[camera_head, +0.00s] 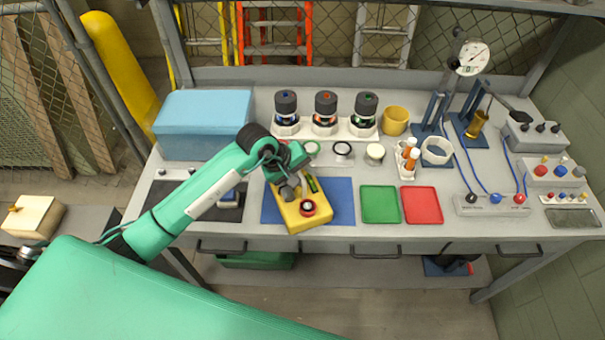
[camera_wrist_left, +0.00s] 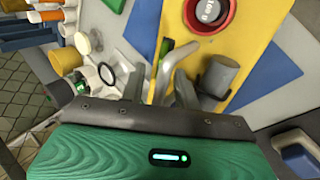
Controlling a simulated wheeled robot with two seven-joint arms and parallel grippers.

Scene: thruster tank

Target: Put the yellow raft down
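The yellow raft (camera_head: 294,219) is a flat yellow block over the blue mat (camera_head: 340,203), turned slightly, its near end reaching past the mat's front edge. It carries a red round button, a green piece, a grey cylinder and a grey bent bar. In the left wrist view the raft (camera_wrist_left: 247,50) fills the upper right. My left gripper (camera_head: 290,187) is at its left part, the fingers (camera_wrist_left: 160,92) close around the grey bar. Whether the raft's underside touches the mat is hidden. My right gripper is not in view.
A green tray (camera_head: 380,204) and a red tray (camera_head: 421,205) lie to the right. A blue box (camera_head: 203,123) stands at the back left. Three dark-capped thrusters (camera_head: 325,113) stand behind, with small rings and jars nearer the raft. The bench's front edge (camera_head: 340,233) is close.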

